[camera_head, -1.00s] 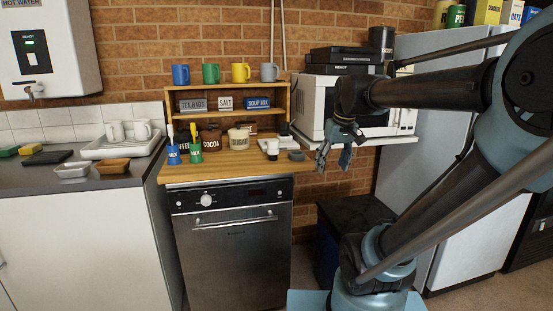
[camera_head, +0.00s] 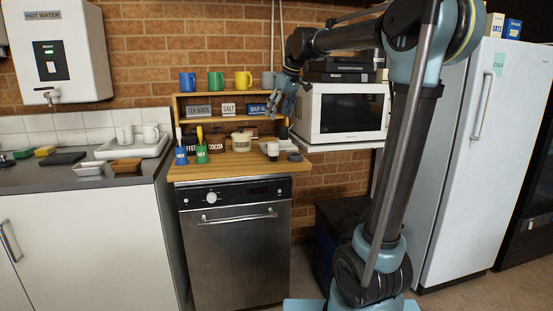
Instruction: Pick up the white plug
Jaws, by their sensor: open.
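A small white object with a dark band (camera_head: 272,148) stands on the wooden worktop, near its right front edge. It may be the white plug, but it is too small to be certain. A flat pale item (camera_head: 292,144) lies close behind it, partly hidden. My gripper (camera_head: 279,107) is open and empty. In the picture it is above the white object, in front of the right end of the wooden shelf, pointing down and clear of the worktop.
A grey disc (camera_head: 295,157) lies right of the white object. Cocoa (camera_head: 216,144) and sugar (camera_head: 241,142) jars stand to the left, with blue (camera_head: 181,154) and green (camera_head: 202,153) pots. The shelf (camera_head: 176,107) holds mugs and signs. A microwave (camera_head: 313,113) stands right.

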